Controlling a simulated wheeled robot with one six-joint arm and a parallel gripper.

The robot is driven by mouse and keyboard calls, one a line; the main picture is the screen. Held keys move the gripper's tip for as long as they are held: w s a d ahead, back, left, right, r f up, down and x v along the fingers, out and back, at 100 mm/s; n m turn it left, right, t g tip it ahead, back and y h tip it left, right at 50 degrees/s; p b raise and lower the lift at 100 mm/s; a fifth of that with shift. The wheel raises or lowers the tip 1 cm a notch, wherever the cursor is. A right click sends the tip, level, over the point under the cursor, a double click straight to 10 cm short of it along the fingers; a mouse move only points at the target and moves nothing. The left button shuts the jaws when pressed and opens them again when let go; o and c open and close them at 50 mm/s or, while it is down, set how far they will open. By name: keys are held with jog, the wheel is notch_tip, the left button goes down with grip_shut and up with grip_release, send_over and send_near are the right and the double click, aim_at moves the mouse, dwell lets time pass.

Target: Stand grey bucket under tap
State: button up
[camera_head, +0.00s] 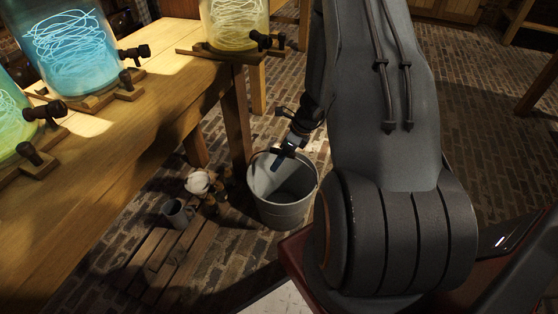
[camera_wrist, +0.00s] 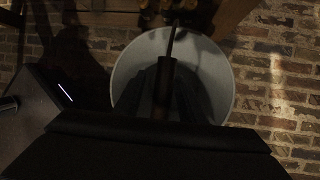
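The grey bucket (camera_head: 284,213) stands upright on the brick floor beside the table leg, its mouth facing up. It also shows in the wrist view (camera_wrist: 222,75). In the wrist view a dark finger (camera_wrist: 174,42) crosses the mouth to the far rim. I cannot tell whether the fingers close on the rim. Glass jars with dark taps stand on the table: a blue jar (camera_head: 75,50), a yellow jar (camera_head: 233,24) and a partly cut-off green jar (camera_head: 10,115).
The wooden table (camera_head: 120,135) fills the left, its leg (camera_head: 236,118) close behind the bucket. A low slatted platform (camera_head: 165,255) holds a small grey mug (camera_head: 178,213) and a white bundle (camera_head: 197,183), left of the bucket. Brick floor (camera_head: 490,130) is open at right.

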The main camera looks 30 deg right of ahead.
jog(key=p+v, duration=0.3)
jog(key=v, duration=0.9)
